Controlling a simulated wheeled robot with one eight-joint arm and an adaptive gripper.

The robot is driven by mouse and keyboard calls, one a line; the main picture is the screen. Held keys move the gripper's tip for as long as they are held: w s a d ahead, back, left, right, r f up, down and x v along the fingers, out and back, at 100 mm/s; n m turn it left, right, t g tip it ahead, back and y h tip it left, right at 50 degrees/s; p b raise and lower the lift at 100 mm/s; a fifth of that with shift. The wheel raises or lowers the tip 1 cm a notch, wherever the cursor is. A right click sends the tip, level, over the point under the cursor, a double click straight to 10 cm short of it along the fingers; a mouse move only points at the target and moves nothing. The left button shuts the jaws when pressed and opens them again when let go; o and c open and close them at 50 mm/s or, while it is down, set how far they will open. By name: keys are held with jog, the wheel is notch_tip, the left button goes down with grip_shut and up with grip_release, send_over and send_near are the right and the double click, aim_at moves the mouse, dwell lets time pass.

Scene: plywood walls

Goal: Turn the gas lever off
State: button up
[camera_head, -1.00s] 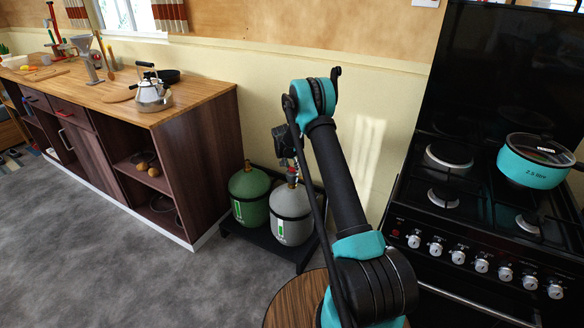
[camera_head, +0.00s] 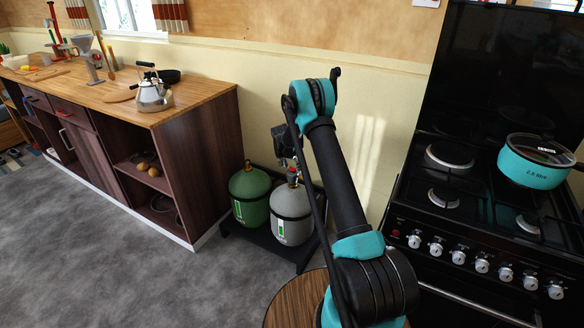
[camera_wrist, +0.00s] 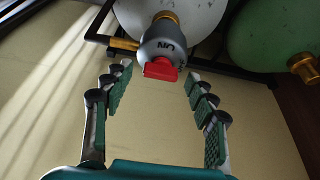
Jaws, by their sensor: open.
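The grey gas bottle (camera_head: 291,212) stands upright on a low black rack and shows at the top of the wrist view (camera_wrist: 190,14). A grey regulator (camera_wrist: 163,42) with a brass side fitting sits on its valve. The red gas lever (camera_wrist: 160,69) is on the regulator's end facing me; it also shows as a small red spot in the head view (camera_head: 293,171). My gripper (camera_wrist: 158,76) is open and empty. Its fingers are on both sides of the lever, with gaps; I cannot tell how far in depth. In the head view my arm partly hides the valve.
A green gas bottle (camera_head: 249,194) with a brass valve stands beside the grey one. The black rack (camera_head: 264,237) has a raised frame near the wall. A wooden counter (camera_head: 195,105) is on the left and a black stove (camera_head: 480,230) on the right.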

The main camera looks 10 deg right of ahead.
jog(key=shift+r, duration=0.1)
jog(key=v, duration=1.1)
jog(key=shift+r, duration=0.4)
jog(key=shift+s+a, duration=0.1)
jog(key=s+d+r+n, duration=0.15)
jog(key=s+r, duration=0.25)
jog(key=s, duration=0.4)
jog(key=s+d+r+n+y, duration=0.1)
jog(key=s+d+r, duration=0.25)
jog(key=s, duration=0.45)
jog(key=s+d+r+n, duration=0.1)
jog(key=s+r, duration=0.4)
jog(key=s, duration=0.3)
jog(key=s+f+n+y, duration=0.1)
jog(key=s+n, duration=0.1)
jog(key=s, duration=1.1)
jog(key=s+d+f+n, duration=0.1)
jog(key=s+f+n, duration=0.1)
jog(key=s, duration=1.2)
jog(key=shift+s+d+f+t+y, duration=0.15)
jog(key=shift+d+f+t+y, duration=0.15)
jog(key=shift+y, duration=0.1)
